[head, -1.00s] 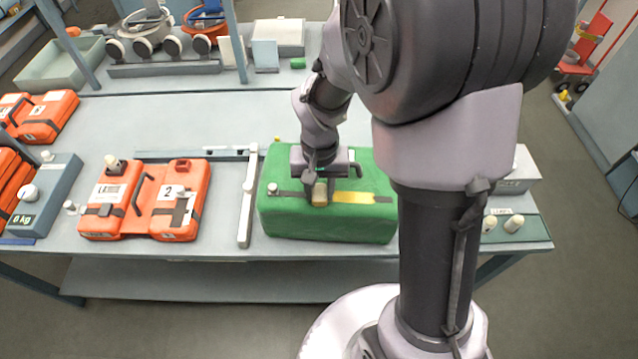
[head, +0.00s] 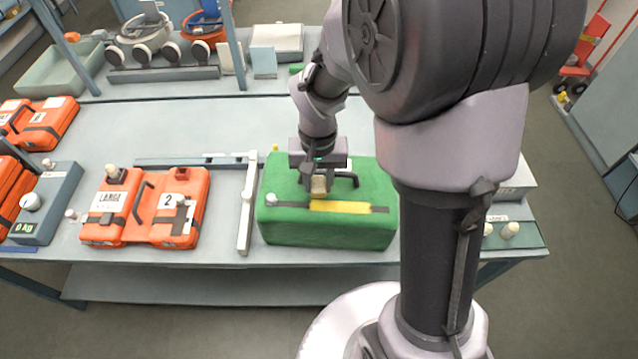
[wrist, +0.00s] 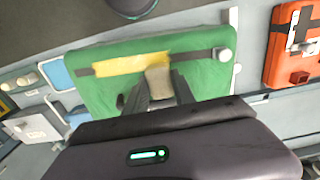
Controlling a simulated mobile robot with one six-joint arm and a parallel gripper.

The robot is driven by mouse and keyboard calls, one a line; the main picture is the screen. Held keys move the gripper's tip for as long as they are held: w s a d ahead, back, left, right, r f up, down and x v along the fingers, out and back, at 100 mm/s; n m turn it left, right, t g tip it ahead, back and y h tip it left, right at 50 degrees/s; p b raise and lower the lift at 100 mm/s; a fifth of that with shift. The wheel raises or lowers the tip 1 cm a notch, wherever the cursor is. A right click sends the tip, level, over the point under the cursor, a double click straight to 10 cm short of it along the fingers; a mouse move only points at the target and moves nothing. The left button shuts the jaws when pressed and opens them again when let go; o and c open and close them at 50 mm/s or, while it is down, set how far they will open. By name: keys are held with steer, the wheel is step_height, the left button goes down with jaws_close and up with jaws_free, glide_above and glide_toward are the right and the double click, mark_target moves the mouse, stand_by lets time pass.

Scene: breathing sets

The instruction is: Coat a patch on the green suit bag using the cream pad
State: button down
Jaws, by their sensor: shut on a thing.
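The green suit bag (head: 330,228) lies on the bench in the head view, with a dark strap and a yellow patch (head: 345,207) along its top. It also fills the middle of the wrist view (wrist: 205,75), where the yellow patch (wrist: 130,64) runs left from the pad. My gripper (head: 318,183) is over the bag's top and shut on the cream pad (wrist: 158,82). The pad sits at the edge of the yellow patch. I cannot tell whether it touches the bag's surface. A black handle (head: 346,178) is just right of my gripper.
A grey box with a white knob (head: 45,205) stands further left. Pale knobs (head: 509,230) stand on a green panel at the right. The bench behind the bag is mostly clear.

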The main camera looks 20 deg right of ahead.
steer(key=shift+w+r+p, duration=0.25)
steer(key=shift+r+p, duration=0.35)
steer(key=shift+r, duration=0.25)
steer(key=shift+s+r+p, duration=0.1)
steer(key=shift+r+p, duration=0.9)
steer(key=shift+r, duration=0.35)
steer(key=shift+f, duration=0.1)
